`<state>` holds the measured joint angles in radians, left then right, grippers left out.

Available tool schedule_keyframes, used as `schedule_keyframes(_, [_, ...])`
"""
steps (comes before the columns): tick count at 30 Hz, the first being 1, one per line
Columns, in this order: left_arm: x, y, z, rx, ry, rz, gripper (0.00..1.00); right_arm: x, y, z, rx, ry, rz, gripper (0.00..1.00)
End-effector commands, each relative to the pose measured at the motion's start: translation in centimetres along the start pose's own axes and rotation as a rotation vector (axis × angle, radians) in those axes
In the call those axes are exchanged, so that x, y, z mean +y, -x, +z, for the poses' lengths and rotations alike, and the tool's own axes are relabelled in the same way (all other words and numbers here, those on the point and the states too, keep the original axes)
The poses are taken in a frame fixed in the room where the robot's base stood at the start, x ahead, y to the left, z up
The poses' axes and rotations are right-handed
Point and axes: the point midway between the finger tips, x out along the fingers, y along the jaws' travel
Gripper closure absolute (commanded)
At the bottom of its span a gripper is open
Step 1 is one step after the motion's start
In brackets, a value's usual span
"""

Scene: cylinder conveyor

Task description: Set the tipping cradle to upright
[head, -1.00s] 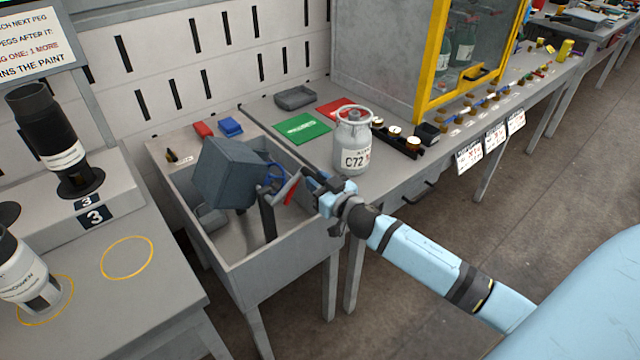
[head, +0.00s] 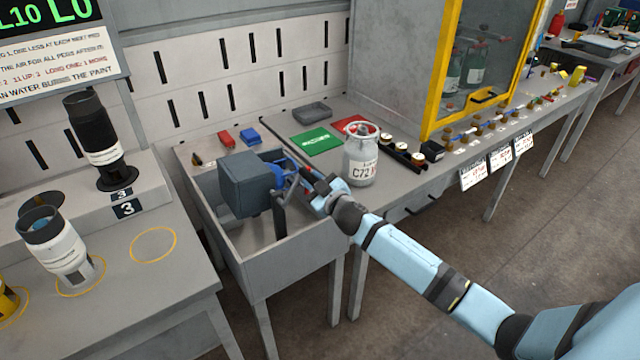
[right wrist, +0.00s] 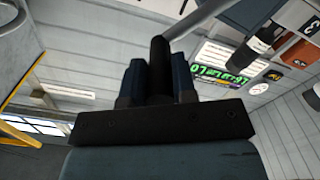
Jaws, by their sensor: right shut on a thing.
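The tipping cradle (head: 246,182) is a grey-blue box on a dark post inside a grey open trough. It looks close to level, with its front face near vertical. A blue ring-shaped part (head: 284,172) shows at its right side. My right gripper (head: 312,184) is at the right of the cradle, over the trough's right edge. In the right wrist view its fingers (right wrist: 158,82) are shut around a black round handle (right wrist: 158,58), from which a grey rod (right wrist: 195,20) runs off. The gripper partly hides the lever in the head view. My left gripper is out of view.
The grey trough (head: 275,262) has raised walls around the cradle. A white canister marked C72 (head: 361,165) stands close behind my right gripper. A green card (head: 316,142) lies behind. Black-and-white cylinders stand on the left bench (head: 125,290).

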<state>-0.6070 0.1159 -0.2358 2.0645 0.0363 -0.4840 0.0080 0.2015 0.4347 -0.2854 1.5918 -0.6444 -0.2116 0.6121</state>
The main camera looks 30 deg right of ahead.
Motion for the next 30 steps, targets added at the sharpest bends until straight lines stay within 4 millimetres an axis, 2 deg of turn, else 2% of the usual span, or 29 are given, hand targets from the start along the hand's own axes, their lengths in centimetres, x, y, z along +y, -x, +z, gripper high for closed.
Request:
schedule_keyframes(9, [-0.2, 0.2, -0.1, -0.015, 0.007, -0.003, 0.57, -0.8, -0.3, -1.8, 0.001, 0.159, 0.001, 1.00])
schedule_keyframes(30, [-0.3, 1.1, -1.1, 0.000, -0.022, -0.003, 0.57, -3.8, -0.3, -4.4, 0.001, 0.508, 0.001, 1.00])
